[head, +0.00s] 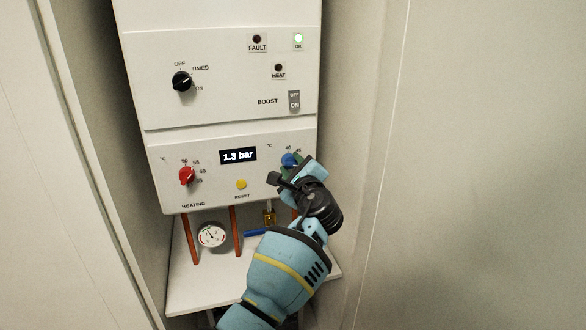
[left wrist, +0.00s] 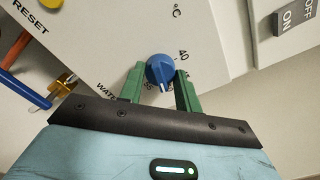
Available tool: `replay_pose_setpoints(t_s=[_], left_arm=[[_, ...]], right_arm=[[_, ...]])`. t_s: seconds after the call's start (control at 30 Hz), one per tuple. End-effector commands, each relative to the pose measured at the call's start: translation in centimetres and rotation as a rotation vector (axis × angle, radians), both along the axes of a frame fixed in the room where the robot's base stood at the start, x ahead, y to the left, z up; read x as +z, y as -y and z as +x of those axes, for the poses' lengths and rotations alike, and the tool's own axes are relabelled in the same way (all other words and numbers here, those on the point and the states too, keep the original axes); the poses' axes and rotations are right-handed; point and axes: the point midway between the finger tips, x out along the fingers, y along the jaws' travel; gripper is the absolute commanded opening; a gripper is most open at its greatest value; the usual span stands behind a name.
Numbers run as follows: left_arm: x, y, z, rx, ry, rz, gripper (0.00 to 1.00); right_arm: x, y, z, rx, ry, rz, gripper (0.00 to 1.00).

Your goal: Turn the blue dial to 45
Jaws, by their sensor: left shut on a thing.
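The blue dial (head: 288,160) is at the right of the boiler's lower panel, partly hidden behind my left gripper (head: 297,167) in the head view. In the left wrist view the blue dial (left wrist: 159,68) sits between the green fingers of my left gripper (left wrist: 160,75), which is shut on it. The dial's white mark points down in that view, toward the gripper body. The 40 label lies up and to the right of the dial there; the labels near the mark are partly covered by the fingers. My right gripper is in neither view.
Copper pipes (head: 233,230) and a gauge (head: 211,235) are below. Cabinet walls stand close on both sides.

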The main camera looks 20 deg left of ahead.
Motion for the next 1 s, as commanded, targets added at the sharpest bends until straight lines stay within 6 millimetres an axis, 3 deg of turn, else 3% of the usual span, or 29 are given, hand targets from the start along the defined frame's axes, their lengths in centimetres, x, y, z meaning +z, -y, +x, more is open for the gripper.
replay_pose_setpoints(t_s=[0.6, 1.0], left_arm=[[-0.4, 0.1, 0.1, 0.000, 0.320, -0.482, 0.11], [-0.2, 0.1, 0.0, 0.001, 0.471, -0.705, 0.11]], right_arm=[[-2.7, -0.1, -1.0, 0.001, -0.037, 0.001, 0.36], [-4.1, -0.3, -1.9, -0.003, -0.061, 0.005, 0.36]])
